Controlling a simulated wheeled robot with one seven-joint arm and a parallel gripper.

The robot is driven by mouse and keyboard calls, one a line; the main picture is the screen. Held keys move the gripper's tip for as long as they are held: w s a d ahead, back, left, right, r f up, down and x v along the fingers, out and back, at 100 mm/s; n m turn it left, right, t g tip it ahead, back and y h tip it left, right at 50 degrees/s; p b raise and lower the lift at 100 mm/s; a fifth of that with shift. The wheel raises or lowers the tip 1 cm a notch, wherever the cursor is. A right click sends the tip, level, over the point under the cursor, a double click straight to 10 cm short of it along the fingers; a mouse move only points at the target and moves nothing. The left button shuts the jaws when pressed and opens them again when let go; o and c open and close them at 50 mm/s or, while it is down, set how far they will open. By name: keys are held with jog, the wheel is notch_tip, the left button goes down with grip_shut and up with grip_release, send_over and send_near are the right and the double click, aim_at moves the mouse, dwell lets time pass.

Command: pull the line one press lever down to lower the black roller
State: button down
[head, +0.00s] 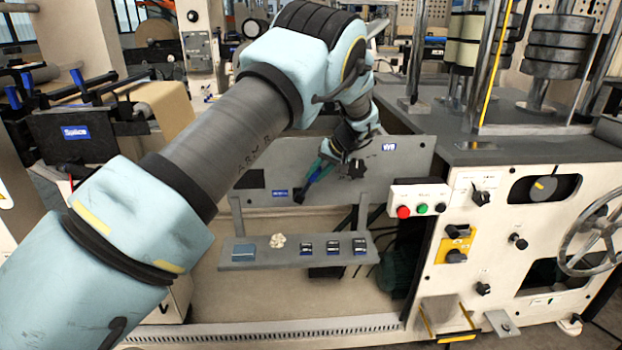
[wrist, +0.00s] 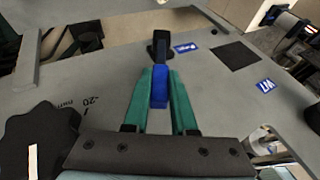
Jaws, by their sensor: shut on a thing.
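The press lever has a blue grip (wrist: 159,90) and a black hub end (wrist: 161,45) mounted on the grey panel (wrist: 115,75). My gripper (wrist: 159,78) has its green fingers shut around the blue grip, one on each side. In the head view my gripper (head: 323,168) reaches the same panel (head: 410,170), and the lever (head: 304,188) slants from the fingers down and left to its black end. The fingers and arm hide part of the lever. I cannot pick out the black roller for sure.
A black lobed knob (wrist: 38,140) sits close beside my gripper; it also shows in the head view (head: 357,169). Below the panel is a shelf (head: 265,263) with small items. A button box (head: 418,199) stands to the right.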

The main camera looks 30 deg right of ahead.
jog(key=c, duration=0.7)
grip_release()
jog(key=b+v, duration=0.2)
jog(key=v, duration=0.9)
jog(key=shift+b, duration=0.3)
